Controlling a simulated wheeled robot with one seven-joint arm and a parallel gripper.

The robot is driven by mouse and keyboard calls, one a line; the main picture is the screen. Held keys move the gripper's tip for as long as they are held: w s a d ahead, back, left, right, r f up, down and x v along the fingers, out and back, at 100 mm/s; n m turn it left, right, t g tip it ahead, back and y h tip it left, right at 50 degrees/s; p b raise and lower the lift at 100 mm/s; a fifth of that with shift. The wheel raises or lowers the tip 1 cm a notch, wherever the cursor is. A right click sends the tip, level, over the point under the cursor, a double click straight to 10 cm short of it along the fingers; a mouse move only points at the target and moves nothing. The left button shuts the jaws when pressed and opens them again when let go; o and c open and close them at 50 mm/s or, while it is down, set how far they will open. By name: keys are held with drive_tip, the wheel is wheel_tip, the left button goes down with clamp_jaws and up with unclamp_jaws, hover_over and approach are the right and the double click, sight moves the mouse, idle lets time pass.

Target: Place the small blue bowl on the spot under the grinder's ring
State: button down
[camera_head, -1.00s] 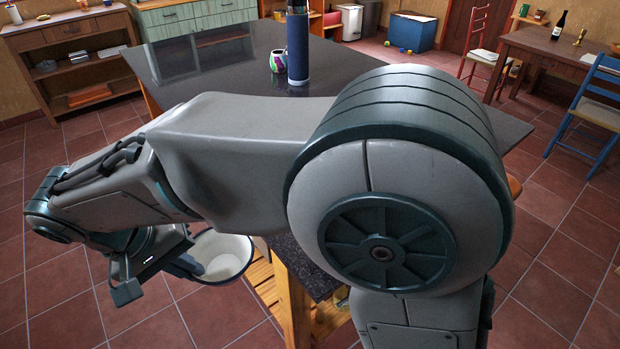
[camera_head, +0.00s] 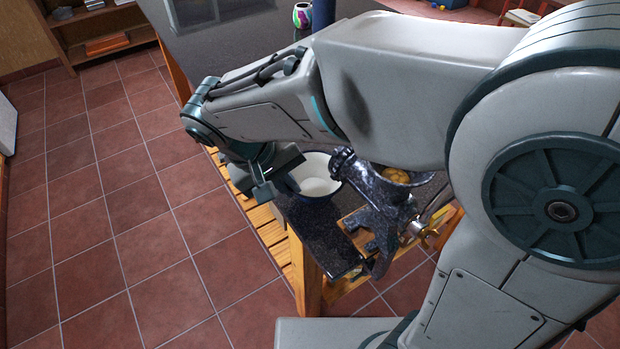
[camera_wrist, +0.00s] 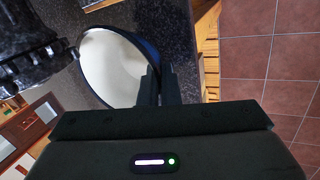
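The small bowl, white inside with a dark blue outside (camera_head: 320,181), is by the near corner of the dark tabletop, beside the grinder. It is roughly upright. My gripper (camera_head: 283,188) is shut on its rim at the left side. In the wrist view the bowl (camera_wrist: 108,65) has its rim at the fingers (camera_wrist: 157,86). The dark speckled grinder (camera_head: 382,195) is clamped at the table edge, and its ring (camera_head: 342,163) faces the bowl, overlapping its right edge in the head view. I cannot tell whether the bowl touches the tabletop; the spot is not visible.
The dark tabletop (camera_head: 235,58) stretches away behind my arm, with a colourful cup (camera_head: 302,14) and a tall blue cylinder (camera_head: 323,14) on it. The grinder's brass screw (camera_head: 420,234) sticks out at the right. Tiled floor (camera_head: 110,200) at the left is clear.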

sight(316, 190)
drive_tip(key=d, duration=0.1)
drive_tip(key=w+d, duration=0.1)
drive_tip(key=d, duration=0.2)
drive_tip(key=shift+w+p, duration=0.35)
drive_tip(key=shift+w, duration=0.05)
drive_tip(key=shift+a+f, duration=0.1)
drive_tip(key=shift+f, duration=0.5)
drive_tip(key=shift+a+f, duration=0.15)
drive_tip(key=shift+f, duration=0.15)
drive_tip(key=c, duration=1.6)
unclamp_jaws()
drive_tip(key=shift+c, duration=0.2)
drive_tip(key=shift+r, duration=0.3)
drive_tip(key=v, duration=1.1)
drive_tip(key=shift+s+a+r, duration=0.15)
drive_tip(key=shift+r, duration=0.2)
